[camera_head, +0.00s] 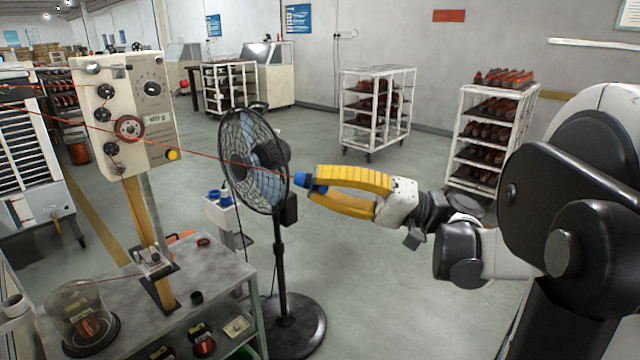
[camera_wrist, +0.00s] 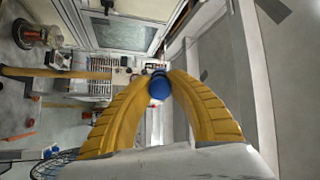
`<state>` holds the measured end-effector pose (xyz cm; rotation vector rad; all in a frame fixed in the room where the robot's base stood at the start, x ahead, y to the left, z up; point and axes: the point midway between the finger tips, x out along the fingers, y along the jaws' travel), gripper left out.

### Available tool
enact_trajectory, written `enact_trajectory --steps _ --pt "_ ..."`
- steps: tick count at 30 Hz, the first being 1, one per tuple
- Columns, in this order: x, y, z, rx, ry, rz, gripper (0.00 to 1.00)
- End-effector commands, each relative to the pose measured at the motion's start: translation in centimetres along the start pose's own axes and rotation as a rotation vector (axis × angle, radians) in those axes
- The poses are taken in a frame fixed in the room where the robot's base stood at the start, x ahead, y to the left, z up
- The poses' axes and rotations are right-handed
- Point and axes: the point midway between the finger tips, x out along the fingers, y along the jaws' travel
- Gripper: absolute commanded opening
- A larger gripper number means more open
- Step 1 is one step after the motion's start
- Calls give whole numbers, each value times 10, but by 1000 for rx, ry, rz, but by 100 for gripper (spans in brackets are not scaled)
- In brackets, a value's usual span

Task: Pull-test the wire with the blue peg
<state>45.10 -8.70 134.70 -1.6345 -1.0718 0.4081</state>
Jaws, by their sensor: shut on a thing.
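My gripper (camera_head: 312,182) has yellow fingers shut on the blue peg (camera_head: 301,179). The peg also shows between the fingertips in the wrist view (camera_wrist: 159,87). In the head view a thin red wire (camera_head: 215,157) runs in a nearly straight line from the peg leftward to the cream tensioner unit (camera_head: 125,112) with its rollers and dial. The wire passes in front of the black fan (camera_head: 255,160) in the picture. How the wire is fixed to the peg is too small to tell. The wire is not clear in the wrist view.
The pedestal fan stands close to the left of my gripper. A grey bench (camera_head: 215,283) with a glass dome (camera_head: 82,312) is at lower left. White racks (camera_head: 377,118) of wound parts stand at the back. Floor below my gripper is clear.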

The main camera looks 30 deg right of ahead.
Motion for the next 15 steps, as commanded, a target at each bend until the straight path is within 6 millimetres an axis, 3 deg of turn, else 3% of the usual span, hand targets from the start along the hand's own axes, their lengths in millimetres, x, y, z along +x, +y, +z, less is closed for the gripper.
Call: enact_trajectory --steps 15 --pt "42 -1 0 1 -2 -1 0"
